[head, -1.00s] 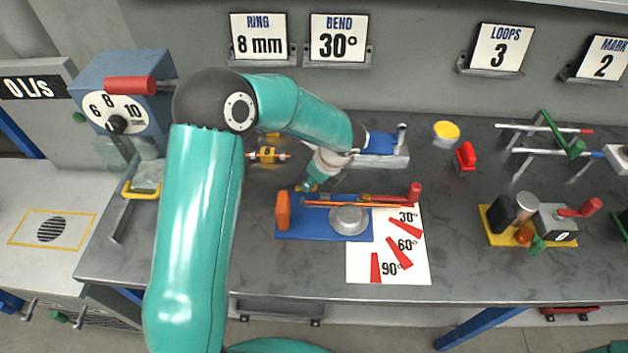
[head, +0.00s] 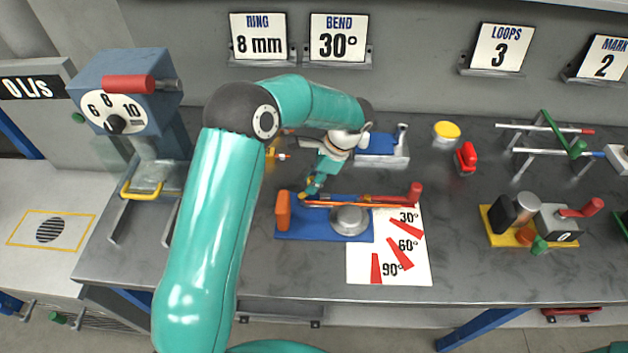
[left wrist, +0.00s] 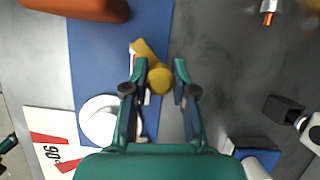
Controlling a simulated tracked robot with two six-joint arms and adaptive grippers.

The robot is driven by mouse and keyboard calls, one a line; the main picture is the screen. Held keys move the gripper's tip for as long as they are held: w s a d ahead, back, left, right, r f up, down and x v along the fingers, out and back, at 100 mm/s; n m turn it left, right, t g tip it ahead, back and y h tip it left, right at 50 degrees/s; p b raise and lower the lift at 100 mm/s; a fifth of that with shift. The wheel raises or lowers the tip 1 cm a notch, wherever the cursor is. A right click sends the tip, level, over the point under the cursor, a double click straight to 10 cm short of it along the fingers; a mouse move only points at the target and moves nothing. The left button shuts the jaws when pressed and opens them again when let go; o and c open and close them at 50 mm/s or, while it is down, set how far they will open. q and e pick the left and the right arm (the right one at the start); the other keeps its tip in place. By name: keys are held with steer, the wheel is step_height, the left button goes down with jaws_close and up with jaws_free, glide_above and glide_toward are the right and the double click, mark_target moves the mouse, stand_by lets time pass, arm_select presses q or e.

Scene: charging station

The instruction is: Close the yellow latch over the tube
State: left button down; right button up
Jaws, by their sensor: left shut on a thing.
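The yellow latch (head: 304,195) is at the back edge of the blue bending plate (head: 290,233), near the orange block (head: 283,211). In the left wrist view its rounded yellow knob (left wrist: 159,79) sits between my left fingertips. My left gripper (head: 311,188) reaches down from behind the plate and is shut on the latch; it also shows in the left wrist view (left wrist: 158,92). The thin orange-copper tube (head: 335,204) runs across the plate, behind the grey round former (head: 349,219). I cannot tell whether the latch lies over the tube. My right gripper is not in view.
A red-handled lever (head: 413,195) lies along the plate's back right. A white angle sheet (head: 363,272) is beside the plate. A blue-topped fixture (head: 396,157) stands behind my gripper.

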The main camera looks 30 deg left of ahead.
arm_select(q)
steer(key=n+g+h, duration=0.1)
steer(key=n, duration=0.3)
steer(key=shift+n, duration=0.3)
steer(key=n+g+h, duration=0.1)
steer(key=n+h, duration=0.1)
steer(key=n, duration=0.2)
steer(key=shift+n, duration=0.4)
steer(key=c, duration=0.9)
jaws_free()
steer(key=shift+c, duration=0.2)
steer(key=v, duration=1.2)
